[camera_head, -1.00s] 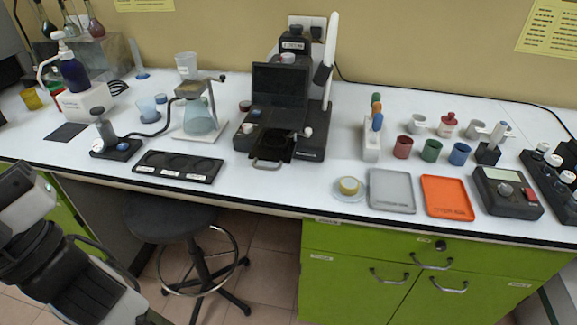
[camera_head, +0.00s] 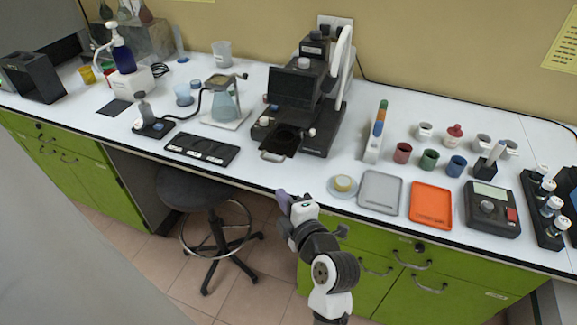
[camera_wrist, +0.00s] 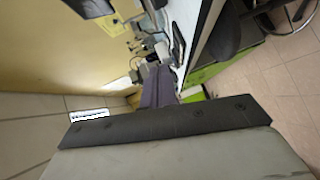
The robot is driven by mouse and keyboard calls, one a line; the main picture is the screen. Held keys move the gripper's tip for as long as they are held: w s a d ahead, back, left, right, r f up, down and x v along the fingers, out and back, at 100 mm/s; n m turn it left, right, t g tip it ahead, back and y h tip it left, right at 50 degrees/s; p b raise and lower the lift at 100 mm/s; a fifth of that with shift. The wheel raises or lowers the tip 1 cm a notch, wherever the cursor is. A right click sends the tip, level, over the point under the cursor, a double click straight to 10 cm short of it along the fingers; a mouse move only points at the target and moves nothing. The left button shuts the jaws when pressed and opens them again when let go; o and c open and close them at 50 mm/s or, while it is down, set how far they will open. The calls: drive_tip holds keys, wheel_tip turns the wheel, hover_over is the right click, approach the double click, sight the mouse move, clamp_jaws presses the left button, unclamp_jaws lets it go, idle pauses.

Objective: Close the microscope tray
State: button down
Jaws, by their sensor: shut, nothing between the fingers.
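The black microscope (camera_head: 312,95) stands at the back middle of the bench. Its dark tray (camera_head: 284,142) sticks out at the front, low down, with a metal handle (camera_head: 272,157) at its front edge near the bench edge. My gripper (camera_head: 282,198) is in front of the bench, just below the bench edge and the tray handle, and apart from them. Its purple fingers (camera_wrist: 158,86) are together with nothing between them in the wrist view. The microscope tray cannot be made out in the wrist view.
A black slotted plate (camera_head: 202,149) lies left of the tray. A round dish (camera_head: 342,186), a grey tray (camera_head: 380,191) and an orange tray (camera_head: 431,204) lie to the right. A stool (camera_head: 192,187) stands under the bench opening. The bench edge lies between my gripper and the microscope.

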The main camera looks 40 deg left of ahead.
sight(268, 160)
drive_tip(key=b+x, duration=0.4)
drive_tip(key=b, duration=0.4)
drive_tip(key=shift+f, duration=0.2)
drive_tip(key=b, duration=0.4)
drive_tip(key=shift+a+b, duration=0.2)
drive_tip(key=shift+b, duration=0.2)
drive_tip(key=shift+w+a+f+p, duration=0.2)
drive_tip(key=shift+w+a+p, duration=0.4)
drive_tip(key=shift+w+a, duration=0.4)
drive_tip(key=shift+w+a+f+p, duration=0.2)
drive_tip(key=shift+w+a+p, duration=0.5)
drive_tip(key=shift+w, duration=0.45)
drive_tip(key=shift+w+a+f+p, duration=0.2)
drive_tip(key=shift+w+a+p, duration=0.3)
drive_tip(key=shift+w+a, duration=0.5)
drive_tip(key=shift+w, duration=0.15)
